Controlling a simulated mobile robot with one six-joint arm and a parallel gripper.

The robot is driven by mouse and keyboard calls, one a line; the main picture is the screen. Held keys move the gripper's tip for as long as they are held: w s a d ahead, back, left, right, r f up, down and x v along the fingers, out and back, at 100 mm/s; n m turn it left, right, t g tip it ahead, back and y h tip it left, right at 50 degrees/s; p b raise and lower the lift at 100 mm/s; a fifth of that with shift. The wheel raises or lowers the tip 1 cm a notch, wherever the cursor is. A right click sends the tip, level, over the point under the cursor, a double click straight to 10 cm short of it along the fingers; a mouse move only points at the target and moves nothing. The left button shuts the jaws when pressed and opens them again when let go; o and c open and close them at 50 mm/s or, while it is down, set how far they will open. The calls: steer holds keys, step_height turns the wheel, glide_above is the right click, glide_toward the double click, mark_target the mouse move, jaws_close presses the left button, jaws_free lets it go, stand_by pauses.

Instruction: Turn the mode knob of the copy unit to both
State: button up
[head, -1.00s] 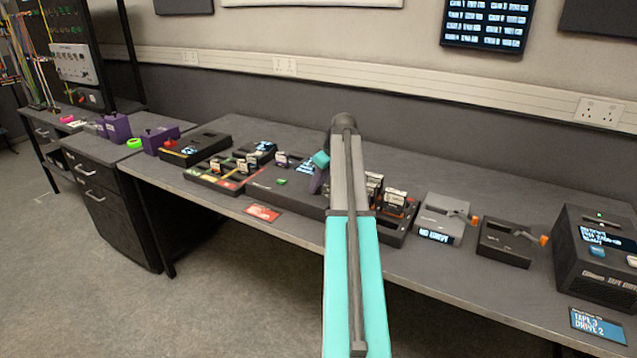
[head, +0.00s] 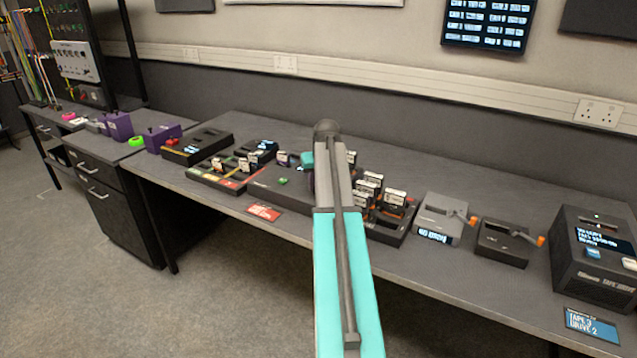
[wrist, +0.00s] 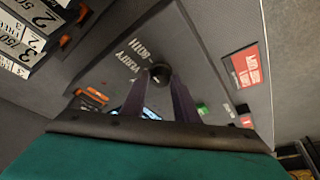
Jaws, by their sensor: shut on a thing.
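The copy unit (head: 262,192) is a dark flat box in the middle of the desk, partly hidden by my arm in the head view. In the wrist view, its panel (wrist: 205,50) fills the middle, with white lettering that seems to read "VERIFY" and "BOTH". The round dark mode knob (wrist: 160,73) stands beside this lettering. My gripper (wrist: 160,84) has one finger on each side of the knob and is shut on it. Which label the knob points to cannot be told. In the head view, my arm hides the knob and most of the gripper.
A rack of labelled cartridges (head: 395,200) stands right of my arm and shows at upper left in the wrist view. A red card (head: 263,212) lies at the desk's front edge. Grey (head: 441,216) and black (head: 503,240) crank units and a tape drive (head: 597,255) stand further right.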

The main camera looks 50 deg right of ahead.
stand_by(0.4)
steer(key=o, duration=1)
steer(key=shift+o, duration=0.2)
steer(key=shift+r, duration=0.1)
steer(key=b+v, duration=0.1)
steer(key=v, duration=1.2)
steer(key=shift+r, duration=0.35)
steer(key=shift+s, duration=0.1)
